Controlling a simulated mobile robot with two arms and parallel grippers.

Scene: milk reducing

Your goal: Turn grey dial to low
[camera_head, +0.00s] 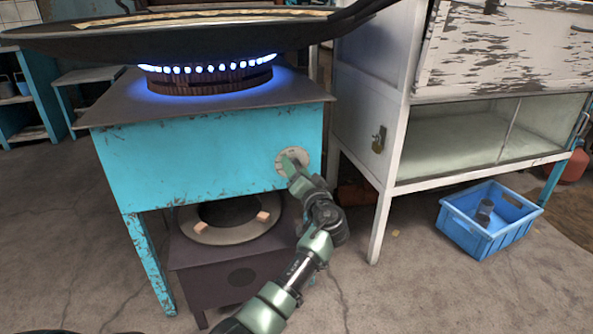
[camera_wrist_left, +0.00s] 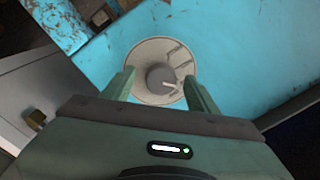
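The grey dial (camera_wrist_left: 161,77) sits at the middle of a round, pale plate (camera_wrist_left: 150,58) with markings, on the front of the turquoise stove (camera_head: 200,158). In the head view the plate (camera_head: 301,154) shows at the stove's right front, and the gripper partly hides it. My left gripper (camera_wrist_left: 160,88) is open, with one finger on each side of the dial. Gaps show between the fingers and the dial, so it is not gripped. In the head view the left gripper (camera_head: 291,163) is at the plate. A pale pointer line on the dial points right. My right gripper is not in view.
A large dark pan (camera_head: 160,42) sits over a lit burner (camera_head: 210,78) with blue flames. A white cabinet (camera_head: 408,110) stands close on the right, with a blue crate (camera_head: 470,238) on the floor. A dark lower unit (camera_head: 240,275) stands below the stove.

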